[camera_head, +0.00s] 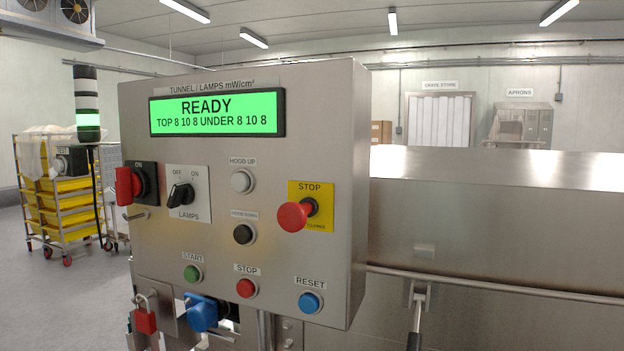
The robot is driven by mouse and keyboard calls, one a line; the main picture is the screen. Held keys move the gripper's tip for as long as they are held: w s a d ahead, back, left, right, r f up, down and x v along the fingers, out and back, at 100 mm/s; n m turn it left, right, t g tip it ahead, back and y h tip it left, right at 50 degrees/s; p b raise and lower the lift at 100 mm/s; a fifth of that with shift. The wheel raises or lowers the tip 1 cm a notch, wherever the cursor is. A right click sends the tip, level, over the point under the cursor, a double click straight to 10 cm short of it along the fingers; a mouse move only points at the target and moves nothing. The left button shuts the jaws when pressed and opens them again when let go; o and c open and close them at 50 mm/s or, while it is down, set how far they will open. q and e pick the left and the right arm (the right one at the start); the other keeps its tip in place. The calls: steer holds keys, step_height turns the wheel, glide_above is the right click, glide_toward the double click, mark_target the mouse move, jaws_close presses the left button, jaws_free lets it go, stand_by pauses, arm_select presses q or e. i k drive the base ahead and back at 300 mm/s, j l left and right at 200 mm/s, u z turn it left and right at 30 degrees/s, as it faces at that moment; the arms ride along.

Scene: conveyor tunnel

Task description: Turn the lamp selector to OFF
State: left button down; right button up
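The lamp selector (181,194) is a black rotary knob on a pale plate marked LAMPS, on the left part of the steel control panel (330,130). The plate carries the words OFF at upper left and ON at upper right. The knob's handle is tilted, but I cannot tell for sure which word it points to. The green display (215,112) reads READY, TOP 8 10 8 UNDER 8 10 8. Neither of my grippers shows in the head view.
A red switch (127,185) sits just left of the selector. A red mushroom stop button (293,216) sticks out to the right. Green, red and blue buttons line the panel bottom. A blue connector (201,313) and red padlock (145,320) are below.

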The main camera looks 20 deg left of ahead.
mark_target(182, 193)
steer(key=u, duration=1.25)
